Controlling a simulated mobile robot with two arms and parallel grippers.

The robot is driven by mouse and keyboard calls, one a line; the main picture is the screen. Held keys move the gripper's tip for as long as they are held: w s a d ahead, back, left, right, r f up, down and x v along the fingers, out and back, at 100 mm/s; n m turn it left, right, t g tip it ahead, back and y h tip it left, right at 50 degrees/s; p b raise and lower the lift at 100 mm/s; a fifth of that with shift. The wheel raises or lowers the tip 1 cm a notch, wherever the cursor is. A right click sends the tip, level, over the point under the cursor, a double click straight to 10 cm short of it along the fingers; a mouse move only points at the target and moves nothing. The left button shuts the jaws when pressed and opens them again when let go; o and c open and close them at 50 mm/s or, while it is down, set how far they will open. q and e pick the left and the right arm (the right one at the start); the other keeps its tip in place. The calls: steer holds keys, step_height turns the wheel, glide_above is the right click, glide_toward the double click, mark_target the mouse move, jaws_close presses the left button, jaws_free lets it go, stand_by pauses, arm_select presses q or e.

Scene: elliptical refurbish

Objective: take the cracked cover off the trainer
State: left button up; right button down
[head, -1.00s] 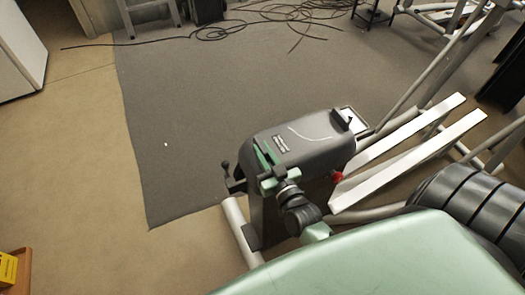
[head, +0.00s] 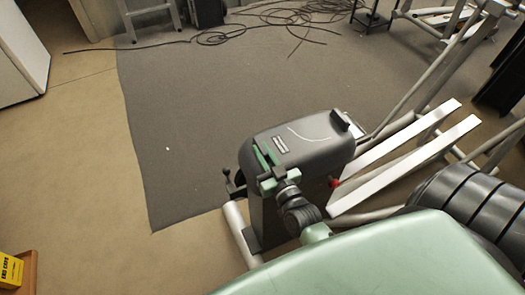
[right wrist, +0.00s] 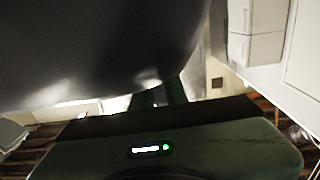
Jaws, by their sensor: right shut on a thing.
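The dark grey cover (head: 310,140) caps the front housing of the trainer (head: 268,215); a pale curved crack line runs over its top. My right gripper (head: 263,160) is at the cover's near left end, shut on its edge. In the right wrist view the cover (right wrist: 90,45) fills the upper left as a dark curved surface, and the fingers (right wrist: 165,95) reach up to it; the exact contact is dark. I cannot tell how far the cover stands off the housing. My left gripper is not in view.
The trainer's white foot rails (head: 400,160) and grey arm bars (head: 435,75) extend to the right. A red knob (head: 335,183) sits below the cover. Black cables (head: 270,32) lie at the back. The carpet (head: 185,120) left of the trainer is clear.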

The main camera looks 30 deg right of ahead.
steer(key=shift+r+p, duration=1.5)
steer(key=shift+r, duration=0.3)
